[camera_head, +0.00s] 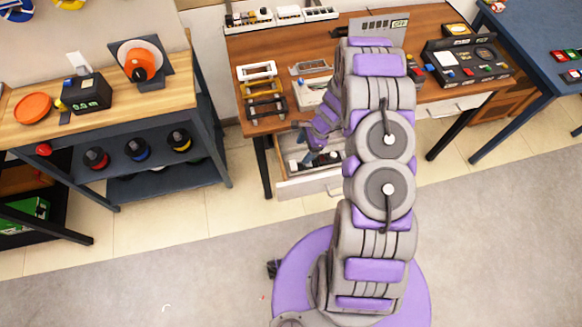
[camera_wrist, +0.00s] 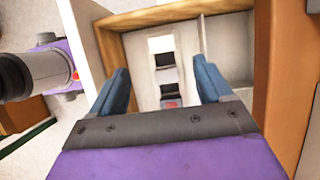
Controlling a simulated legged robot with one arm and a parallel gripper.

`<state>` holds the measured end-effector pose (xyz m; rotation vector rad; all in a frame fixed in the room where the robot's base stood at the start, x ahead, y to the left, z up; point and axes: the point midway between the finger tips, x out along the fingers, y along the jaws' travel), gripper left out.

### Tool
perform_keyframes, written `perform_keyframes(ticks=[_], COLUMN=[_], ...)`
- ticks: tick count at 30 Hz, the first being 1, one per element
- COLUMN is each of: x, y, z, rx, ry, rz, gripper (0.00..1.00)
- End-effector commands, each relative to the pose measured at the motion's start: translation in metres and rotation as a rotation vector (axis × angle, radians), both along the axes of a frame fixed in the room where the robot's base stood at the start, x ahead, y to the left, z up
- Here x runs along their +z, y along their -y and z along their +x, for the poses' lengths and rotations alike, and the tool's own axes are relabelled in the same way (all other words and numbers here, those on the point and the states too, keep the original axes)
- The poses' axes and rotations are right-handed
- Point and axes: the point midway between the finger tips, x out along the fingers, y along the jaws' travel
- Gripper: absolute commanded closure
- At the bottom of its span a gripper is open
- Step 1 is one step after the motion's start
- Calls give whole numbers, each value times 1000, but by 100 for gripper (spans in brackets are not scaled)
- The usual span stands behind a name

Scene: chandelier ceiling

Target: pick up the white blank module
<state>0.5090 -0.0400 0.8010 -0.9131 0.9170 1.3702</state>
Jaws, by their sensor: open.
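The open drawer (camera_wrist: 228,66) under the wooden desk fills the middle of the wrist view. In it lies a row of small modules with white and black parts. A plain white piece (camera_wrist: 160,44) at the far end looks like the white blank module, but I cannot tell its exact outline. A dark module with a red patch (camera_wrist: 170,103) is nearer. My gripper (camera_wrist: 161,70) is open, with its two blue fingers apart on either side of the row and nothing seen held. In the head view my gripper (camera_head: 304,142) is at the drawer, partly hidden by my arm.
The drawer's walls and a divider (camera_wrist: 203,42) are close to the fingers. The desk (camera_head: 300,45) above holds colored module frames (camera_head: 262,90) and a control panel (camera_head: 470,62). A workbench (camera_head: 180,85) stands at left and a blue table (camera_head: 535,40) at right.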

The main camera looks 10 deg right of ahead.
Motion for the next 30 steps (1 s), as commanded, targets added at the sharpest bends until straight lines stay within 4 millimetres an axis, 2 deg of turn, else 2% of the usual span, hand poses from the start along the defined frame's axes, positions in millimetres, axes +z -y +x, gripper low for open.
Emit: perform_keyframes(ticks=[1,6,12,17,25,30], x=[-12,-40,-54,-60,-96,-108], y=[-4,-18,-27,-26,-28,-35], z=[-1,-1,0,0,2,3], rx=[2,2,3,1,2,2], ry=[-1,-1,1,0,-1,2], rz=[-1,-5,-7,-5,-3,-4], gripper=[21,21,21,21,21,21])
